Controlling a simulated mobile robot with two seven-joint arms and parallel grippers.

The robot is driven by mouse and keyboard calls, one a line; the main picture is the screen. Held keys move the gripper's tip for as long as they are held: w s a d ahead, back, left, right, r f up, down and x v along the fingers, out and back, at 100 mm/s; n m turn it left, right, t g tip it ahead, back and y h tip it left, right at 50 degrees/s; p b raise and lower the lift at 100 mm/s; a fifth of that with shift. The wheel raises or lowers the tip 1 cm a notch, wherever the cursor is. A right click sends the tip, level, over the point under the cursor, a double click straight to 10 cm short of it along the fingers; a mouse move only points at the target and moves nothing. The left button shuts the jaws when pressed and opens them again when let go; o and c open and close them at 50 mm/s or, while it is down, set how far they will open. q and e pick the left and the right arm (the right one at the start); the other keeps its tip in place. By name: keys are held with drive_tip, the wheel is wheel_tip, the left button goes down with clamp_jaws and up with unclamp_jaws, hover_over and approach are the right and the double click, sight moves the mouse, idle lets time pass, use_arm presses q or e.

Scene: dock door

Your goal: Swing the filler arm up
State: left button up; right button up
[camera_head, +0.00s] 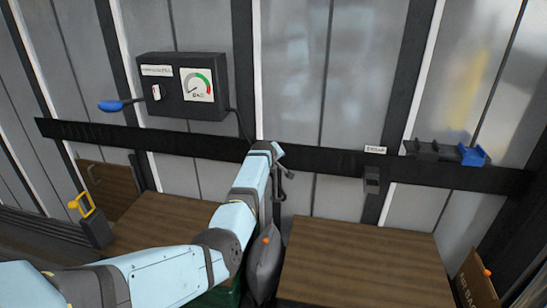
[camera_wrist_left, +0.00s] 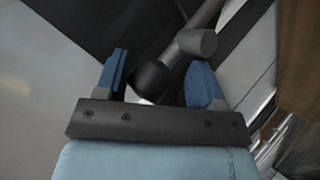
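My left arm crosses the head view from the lower left, and its gripper (camera_head: 279,153) is in front of the dark wall rail. Only a bit of the gripper shows there. In the left wrist view my left gripper (camera_wrist_left: 160,82) has its two blue fingers apart. A dark rounded end (camera_wrist_left: 151,78) and a grey cylinder on a bar (camera_wrist_left: 196,43) lie between and beyond the fingers. These look like part of the filler arm, also seen as a dark piece (camera_head: 281,187) just below the gripper. I cannot tell whether the fingers touch it. My right gripper is not in view.
A dark gauge box (camera_head: 183,84) with a blue-handled lever (camera_head: 115,105) is on the wall. A grey bag (camera_head: 264,262) with an orange cap stands between two brown boxes (camera_head: 365,265) (camera_head: 150,222). A black holder with a blue part (camera_head: 472,155) sits on the rail at right.

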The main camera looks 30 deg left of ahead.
use_arm(q)
drive_tip(key=shift+d+f, duration=0.3)
drive_tip(key=shift+f, duration=0.4)
drive_tip(key=shift+r, duration=0.15)
drive_tip(key=shift+s+r, duration=0.15)
drive_tip(key=shift+s, duration=0.1)
drive_tip(key=v, duration=1.3)
drive_tip(key=shift+r, duration=0.25)
drive_tip(key=shift+a+f, duration=0.1)
drive_tip(key=shift+a, duration=0.1)
